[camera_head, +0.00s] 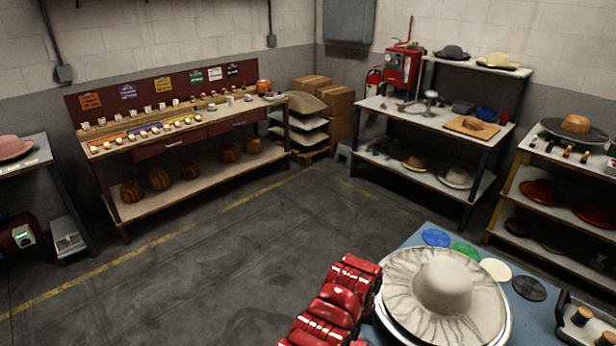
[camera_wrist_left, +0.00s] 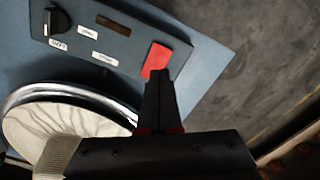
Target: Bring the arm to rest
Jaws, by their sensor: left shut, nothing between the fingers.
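My left arm, red and jointed, comes up from the bottom of the head view; its gripper is not clearly visible there. In the left wrist view my left gripper (camera_wrist_left: 160,74) is shut and empty. Its tips appear right at the lower edge of a red rectangular button (camera_wrist_left: 157,58) on a dark control panel (camera_wrist_left: 112,50); I cannot tell whether they touch. A cream wide-brimmed hat (camera_head: 443,283) lies on a round metal-rimmed plate right of my arm. The hat also shows in the left wrist view (camera_wrist_left: 45,125). My right gripper is out of view.
The blue table (camera_head: 408,243) holds coloured discs (camera_head: 436,237) and a black tray (camera_head: 566,301) with spools. The panel has a black knob (camera_wrist_left: 58,20). A workbench (camera_head: 190,134) and shelves stand along the walls. The grey floor (camera_head: 215,270) left of my arm is clear.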

